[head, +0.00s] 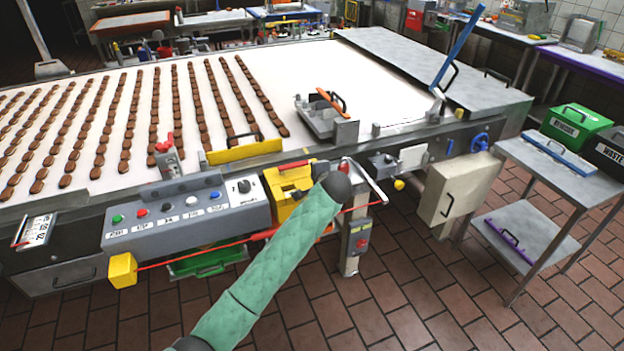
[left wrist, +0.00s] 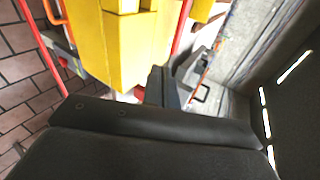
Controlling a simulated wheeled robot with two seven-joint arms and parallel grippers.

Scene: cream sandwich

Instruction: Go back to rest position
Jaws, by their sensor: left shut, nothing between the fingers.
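My left arm, in a green sleeve, reaches from the bottom of the head view up to the front edge of the conveyor (head: 390,103). Its black wrist hides most of the gripper there. In the left wrist view my left gripper (left wrist: 162,88) is shut, with nothing between the fingers. It is close to a yellow box (left wrist: 130,45), which also shows in the head view (head: 283,185) just left of the wrist. I cannot tell whether they touch. My right gripper is not in view.
A grey button panel (head: 195,212) and a red cord (head: 200,252) run along the conveyor front. Rows of brown cookies (head: 205,105) lie on the belt. A white cabinet (head: 455,188) and a metal side table (head: 545,165) stand right. Tiled floor in front is clear.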

